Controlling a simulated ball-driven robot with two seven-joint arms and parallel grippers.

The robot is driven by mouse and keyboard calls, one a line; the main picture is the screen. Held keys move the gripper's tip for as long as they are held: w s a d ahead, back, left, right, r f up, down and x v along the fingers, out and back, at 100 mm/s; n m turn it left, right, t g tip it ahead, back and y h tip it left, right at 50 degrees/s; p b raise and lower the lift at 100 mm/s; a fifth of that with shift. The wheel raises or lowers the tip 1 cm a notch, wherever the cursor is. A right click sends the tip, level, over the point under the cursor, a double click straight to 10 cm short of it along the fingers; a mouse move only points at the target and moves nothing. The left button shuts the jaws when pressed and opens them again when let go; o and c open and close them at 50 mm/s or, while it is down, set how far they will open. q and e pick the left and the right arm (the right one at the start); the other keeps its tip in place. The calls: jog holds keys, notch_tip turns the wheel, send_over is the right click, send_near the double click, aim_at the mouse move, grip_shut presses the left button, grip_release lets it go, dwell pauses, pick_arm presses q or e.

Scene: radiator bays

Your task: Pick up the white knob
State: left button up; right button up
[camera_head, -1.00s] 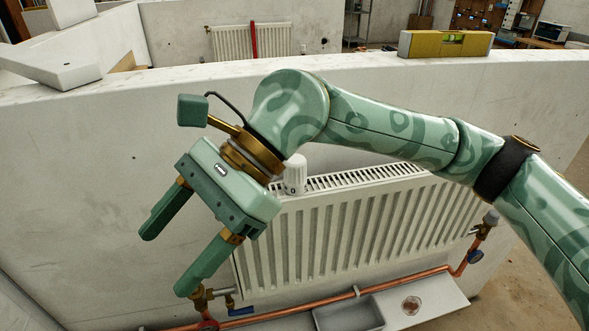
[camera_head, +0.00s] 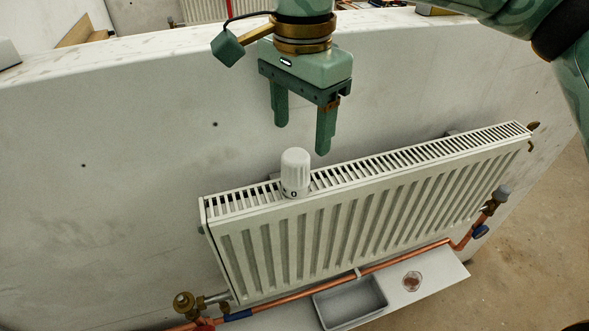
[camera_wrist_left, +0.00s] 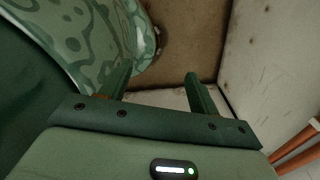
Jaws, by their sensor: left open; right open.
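The white knob (camera_head: 295,172) stands upright on the top grille of the white radiator (camera_head: 330,220), near its left end in the head view. My right gripper (camera_head: 303,138) is open and empty, its two fingers pointing down, above and slightly to the right of the knob and apart from it in the picture. My left gripper (camera_wrist_left: 158,82) shows only in the left wrist view. It is open, with nothing between its fingers, and the knob is not in that view.
A pale wall (camera_head: 120,190) stands behind the radiator. Copper pipe (camera_head: 400,262) runs below it, with a brass valve (camera_head: 184,302) at lower left. A grey tray (camera_head: 378,304) and small round dish (camera_head: 412,281) lie on a light board beneath.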

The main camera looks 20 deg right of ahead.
aim_at(295, 173)
jog(key=f, duration=0.4)
jog(key=shift+w, duration=0.25)
jog(key=shift+s+f, duration=0.2)
jog(key=shift+f, duration=0.1)
jog(key=f, duration=0.4)
jog(key=shift+a+b, duration=0.4)
jog(key=shift+f, duration=0.4)
pick_arm(q)
jog(key=shift+w+d+f, duration=0.1)
jog(key=shift+w+f, duration=0.15)
jog(key=shift+w, duration=0.25)
jog(key=shift+w+f, duration=0.25)
jog(key=shift+w, duration=0.2)
pick_arm(e)
jog(key=shift+s, duration=0.1)
jog(key=shift+c, duration=0.4)
jog(key=c, duration=1)
